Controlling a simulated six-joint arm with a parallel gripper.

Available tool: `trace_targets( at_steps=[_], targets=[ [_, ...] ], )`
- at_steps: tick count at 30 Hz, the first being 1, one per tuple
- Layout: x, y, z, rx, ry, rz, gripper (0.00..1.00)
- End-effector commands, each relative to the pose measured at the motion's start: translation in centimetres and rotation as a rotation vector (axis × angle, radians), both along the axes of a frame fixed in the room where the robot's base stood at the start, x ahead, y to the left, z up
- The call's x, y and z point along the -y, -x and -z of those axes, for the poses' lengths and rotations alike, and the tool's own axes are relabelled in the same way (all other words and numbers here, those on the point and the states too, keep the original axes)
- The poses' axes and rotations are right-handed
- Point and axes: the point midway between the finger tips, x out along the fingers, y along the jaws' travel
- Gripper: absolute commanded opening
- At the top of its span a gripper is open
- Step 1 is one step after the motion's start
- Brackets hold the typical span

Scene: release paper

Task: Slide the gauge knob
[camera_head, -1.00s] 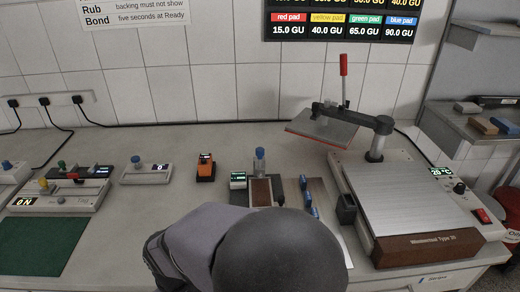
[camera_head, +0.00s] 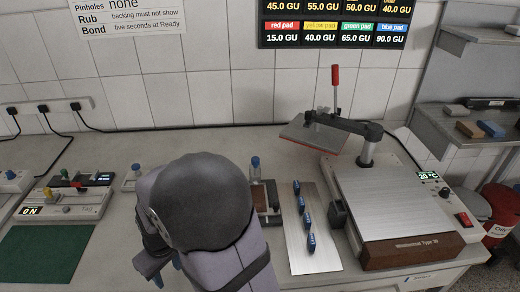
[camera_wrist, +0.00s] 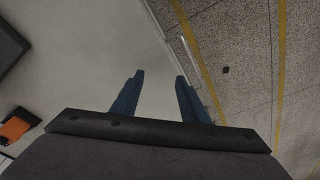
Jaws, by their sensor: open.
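A small pale unit with a blue knob (camera_head: 136,169) stands on the bench left of my arm; it may be the gauge, but most of it is hidden behind my arm. My gripper (camera_wrist: 160,75) is open, with two dark blue fingers apart and nothing between them. In the wrist view it is over the pale bench close to its front edge. In the head view only bits of the fingers (camera_head: 167,271) show below my arm, nearer the front than the knob. The orange device (camera_wrist: 15,129) shows at the lower left of the wrist view.
A switched-on unit (camera_head: 65,200) with coloured knobs and a green mat (camera_head: 45,252) are at left. Right of my arm are a metal strip (camera_head: 297,250) with several blue pieces, a hot plate (camera_head: 390,205) and a red-handled press arm (camera_head: 335,88). The floor (camera_wrist: 235,70) lies beyond the bench edge.

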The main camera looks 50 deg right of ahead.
Motion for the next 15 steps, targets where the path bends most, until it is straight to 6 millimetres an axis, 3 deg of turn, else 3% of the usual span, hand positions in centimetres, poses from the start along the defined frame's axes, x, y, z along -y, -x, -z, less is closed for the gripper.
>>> trace_targets(
  at_steps=[5, 9, 12, 15],
  targets=[
    [5.9, -7.6, -2.5, 0.315, 0.057, 0.123, 0.4],
    [13.4, -12.3, -6.8, 0.579, 0.185, 0.245, 0.4],
    [19.4, -13.7, -10.5, 0.741, 0.313, 0.337, 0.4],
    [25.2, -13.5, -14.4, 0.875, 0.461, 0.427, 0.4]
  ],
)
